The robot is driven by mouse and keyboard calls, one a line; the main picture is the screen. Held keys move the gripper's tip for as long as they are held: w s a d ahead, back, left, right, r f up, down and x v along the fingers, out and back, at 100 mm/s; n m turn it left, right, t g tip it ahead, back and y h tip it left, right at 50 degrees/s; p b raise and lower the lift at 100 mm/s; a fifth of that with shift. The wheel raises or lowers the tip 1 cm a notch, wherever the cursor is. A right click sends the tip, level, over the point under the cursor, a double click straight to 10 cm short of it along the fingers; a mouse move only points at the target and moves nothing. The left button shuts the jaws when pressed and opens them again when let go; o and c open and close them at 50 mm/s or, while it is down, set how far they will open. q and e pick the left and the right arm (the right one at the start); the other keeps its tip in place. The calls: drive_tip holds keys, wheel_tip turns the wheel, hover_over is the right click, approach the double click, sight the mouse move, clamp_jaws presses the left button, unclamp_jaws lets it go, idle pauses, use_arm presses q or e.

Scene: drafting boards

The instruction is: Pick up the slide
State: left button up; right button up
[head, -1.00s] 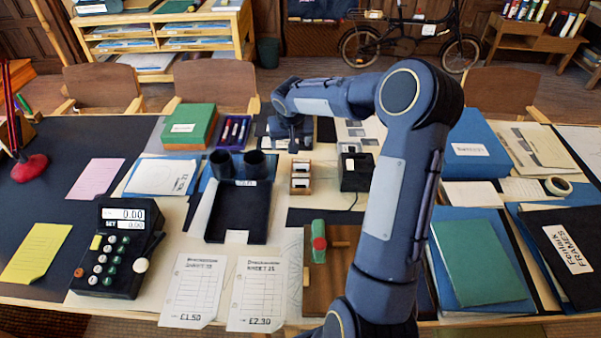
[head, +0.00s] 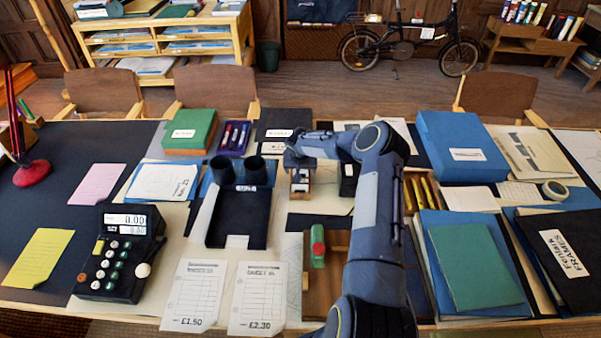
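Two small wooden holders stand at the middle of the table. The near one (head: 300,188) shows pale, slide-like pieces in its top, too small to make out singly. The far one is mostly hidden under my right gripper (head: 299,165). That gripper points down right over the holders, and I cannot tell whether it touches anything. Its fingers are too small and covered to show whether they are open or shut. A black box (head: 348,187) stands just right of the holders, partly behind my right arm. My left gripper is not in view.
A black tray (head: 238,215) lies left of the holders, with two dark cylinders (head: 255,171) behind it. A green-and-red tool (head: 318,245) lies on a wooden board in front. A blue box (head: 462,146) stands at the back right. Yellow items (head: 422,194) lie right of my arm.

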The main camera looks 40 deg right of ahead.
drive_tip(key=shift+f, duration=0.2)
drive_tip(key=c, duration=1)
drive_tip(key=shift+c, duration=0.2)
drive_tip(key=shift+r, duration=0.1)
